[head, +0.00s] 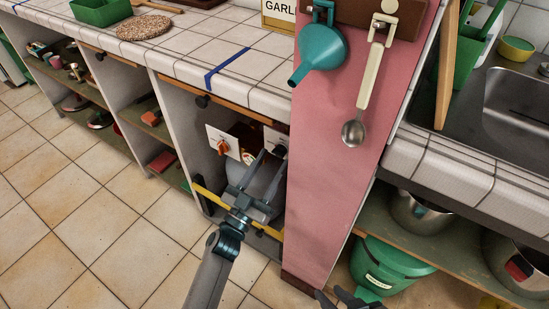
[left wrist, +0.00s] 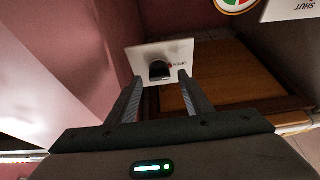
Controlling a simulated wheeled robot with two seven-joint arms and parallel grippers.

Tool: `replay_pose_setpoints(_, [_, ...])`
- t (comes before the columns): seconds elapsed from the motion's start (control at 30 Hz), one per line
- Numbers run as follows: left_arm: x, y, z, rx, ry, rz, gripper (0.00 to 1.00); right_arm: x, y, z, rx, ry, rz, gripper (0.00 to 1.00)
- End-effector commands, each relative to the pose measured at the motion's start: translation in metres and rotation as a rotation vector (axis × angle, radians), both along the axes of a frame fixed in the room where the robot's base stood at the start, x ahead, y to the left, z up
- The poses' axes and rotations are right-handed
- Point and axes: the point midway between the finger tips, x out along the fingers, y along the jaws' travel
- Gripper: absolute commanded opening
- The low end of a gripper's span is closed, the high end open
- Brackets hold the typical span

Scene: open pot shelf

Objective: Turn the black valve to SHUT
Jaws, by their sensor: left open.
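The black valve (left wrist: 160,70) is a dark knob on a white plate (left wrist: 146,53) in the left wrist view. The word OPEN and a small red mark show beside the knob. In the head view its white plate (head: 272,138) shows only in part, behind my left gripper (head: 273,158). My left gripper is open, and in the left wrist view its fingertips (left wrist: 160,82) lie either side of the knob's near end. I cannot tell whether they touch it. Dark fingers of my right gripper (head: 347,298) show at the bottom edge of the head view; their opening is unclear.
An orange valve (head: 223,147) on a white plate is left of my left gripper. A round red-and-green dial (left wrist: 238,4) and a SHUT label (left wrist: 300,7) show in the left wrist view. A pink panel (head: 340,190) with hanging utensils closes the bay's right side.

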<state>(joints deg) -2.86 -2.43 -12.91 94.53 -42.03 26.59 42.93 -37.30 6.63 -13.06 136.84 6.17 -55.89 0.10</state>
Motion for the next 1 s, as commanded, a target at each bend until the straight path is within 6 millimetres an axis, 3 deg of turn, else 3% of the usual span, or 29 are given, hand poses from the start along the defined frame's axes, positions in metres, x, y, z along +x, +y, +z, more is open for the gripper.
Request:
replay_pose_setpoints(0.2, [0.014, -0.008, 0.007, 0.000, 0.000, -0.001, 0.46, 0.001, 0.002, 0.001, 0.004, -0.005, 0.000, 0.31])
replay_pose_setpoints(0.57, [0.016, -0.010, 0.007, 0.001, 0.001, -0.001, 0.46, 0.001, 0.003, 0.001, 0.006, -0.005, 0.002, 0.31])
replay_pose_setpoints(0.73, [0.015, -0.009, 0.007, 0.000, 0.000, -0.001, 0.05, 0.000, 0.003, 0.001, 0.005, -0.005, 0.002, 0.31])
replay_pose_setpoints(1.0, [0.015, -0.009, 0.007, 0.009, -0.004, -0.002, 0.05, 0.000, 0.001, 0.001, 0.000, -0.002, 0.005, 0.31])
